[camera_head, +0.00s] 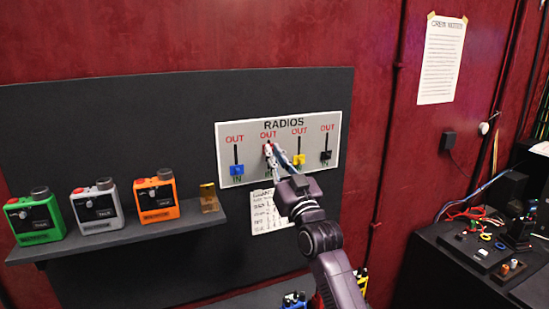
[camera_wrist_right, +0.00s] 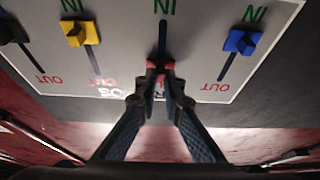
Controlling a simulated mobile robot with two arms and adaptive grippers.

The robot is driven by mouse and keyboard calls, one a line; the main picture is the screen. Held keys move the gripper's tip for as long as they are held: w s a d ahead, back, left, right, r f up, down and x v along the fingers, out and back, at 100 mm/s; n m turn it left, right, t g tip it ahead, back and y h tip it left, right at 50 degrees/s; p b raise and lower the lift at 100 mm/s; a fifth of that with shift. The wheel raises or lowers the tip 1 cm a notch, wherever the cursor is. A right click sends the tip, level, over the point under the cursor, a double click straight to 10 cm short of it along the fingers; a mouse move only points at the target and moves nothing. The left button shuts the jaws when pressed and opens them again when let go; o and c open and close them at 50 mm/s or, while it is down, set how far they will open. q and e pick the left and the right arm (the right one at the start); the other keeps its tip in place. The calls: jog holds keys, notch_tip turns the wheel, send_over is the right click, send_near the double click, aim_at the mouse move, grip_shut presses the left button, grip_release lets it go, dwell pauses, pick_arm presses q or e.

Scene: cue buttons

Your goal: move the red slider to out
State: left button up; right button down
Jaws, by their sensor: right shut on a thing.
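The white RADIOS panel (camera_head: 223,150) is on the dark board, with several sliders between OUT labels above and IN labels below. The red slider (camera_head: 266,149) is high in its slot, close under OUT. My right gripper (camera_head: 274,151) reaches the panel from below and partly covers it. In the right wrist view, where the panel appears upside down, my right gripper (camera_wrist_right: 160,80) is shut on the red slider (camera_wrist_right: 159,67). Bare slot runs from it toward IN; the fingers hide part of its OUT end. My left gripper is not in view.
The blue slider (camera_head: 237,169), yellow slider (camera_head: 299,159) and black slider (camera_head: 325,155) sit lower in their slots, toward IN. Green (camera_head: 38,217), grey (camera_head: 97,205) and orange (camera_head: 157,197) radios stand on a shelf at left. A cluttered dark table (camera_head: 440,270) is at right.

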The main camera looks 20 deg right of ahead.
jog(key=shift+r, duration=0.25)
jog(key=c, duration=2)
grip_release()
jog(key=shift+c, duration=0.2)
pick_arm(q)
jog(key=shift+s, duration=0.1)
pick_arm(e)
jog(key=shift+f, duration=0.1)
jog(key=v, duration=1.2)
